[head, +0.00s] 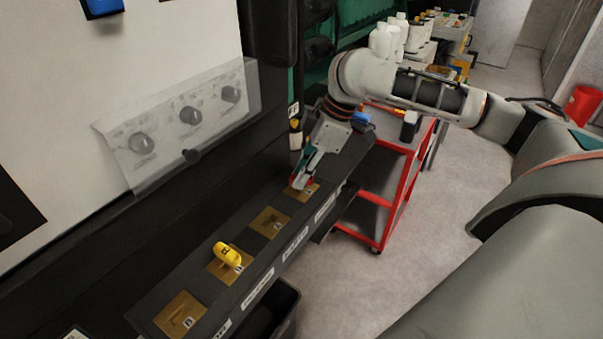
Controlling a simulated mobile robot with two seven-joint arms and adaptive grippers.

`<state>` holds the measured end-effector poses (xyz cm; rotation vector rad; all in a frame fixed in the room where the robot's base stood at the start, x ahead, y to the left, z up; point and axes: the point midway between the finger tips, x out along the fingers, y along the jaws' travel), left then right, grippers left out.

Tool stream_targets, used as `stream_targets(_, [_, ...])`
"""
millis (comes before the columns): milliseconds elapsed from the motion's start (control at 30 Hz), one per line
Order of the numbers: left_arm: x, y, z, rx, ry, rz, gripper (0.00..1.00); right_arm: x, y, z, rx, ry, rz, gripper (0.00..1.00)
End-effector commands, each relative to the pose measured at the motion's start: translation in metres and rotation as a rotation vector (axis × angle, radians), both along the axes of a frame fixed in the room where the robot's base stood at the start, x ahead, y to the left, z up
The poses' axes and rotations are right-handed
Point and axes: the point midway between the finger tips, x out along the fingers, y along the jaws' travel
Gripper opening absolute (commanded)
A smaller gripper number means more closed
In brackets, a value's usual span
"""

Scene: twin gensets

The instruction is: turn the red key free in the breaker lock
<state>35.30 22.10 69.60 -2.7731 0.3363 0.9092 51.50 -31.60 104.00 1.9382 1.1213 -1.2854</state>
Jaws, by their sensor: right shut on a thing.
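A dark ledge (247,285) runs along the front of the cabinet and carries a row of several brass lock plates. The red key (308,181) shows only as a small red patch at the farthest brass plate (302,193), mostly hidden by my fingers. My right gripper (301,178) reaches down over that plate and is shut on the red key. How far the key is turned cannot be told. A yellow key (228,254) stands in another brass plate nearer to me. The plates on either side of it hold no key. My left gripper is not in view.
A clear cover (180,125) over several dark knobs juts from the pale panel left of the ledge. A red cart (400,180) stands behind my right arm. A black bin (275,318) sits below the ledge. The floor on the right is open.

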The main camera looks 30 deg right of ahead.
Motion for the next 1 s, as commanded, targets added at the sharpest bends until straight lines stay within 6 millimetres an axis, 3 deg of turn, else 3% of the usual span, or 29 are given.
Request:
stream_targets(633, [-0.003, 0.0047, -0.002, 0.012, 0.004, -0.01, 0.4, 0.0008, 0.0007, 0.0002, 0.0, -0.001, 0.885, 0.0])
stream_targets(1000, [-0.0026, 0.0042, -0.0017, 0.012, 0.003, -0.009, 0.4, -0.0001, -0.0001, -0.0003, -0.001, -0.001, 0.953, 0.0])
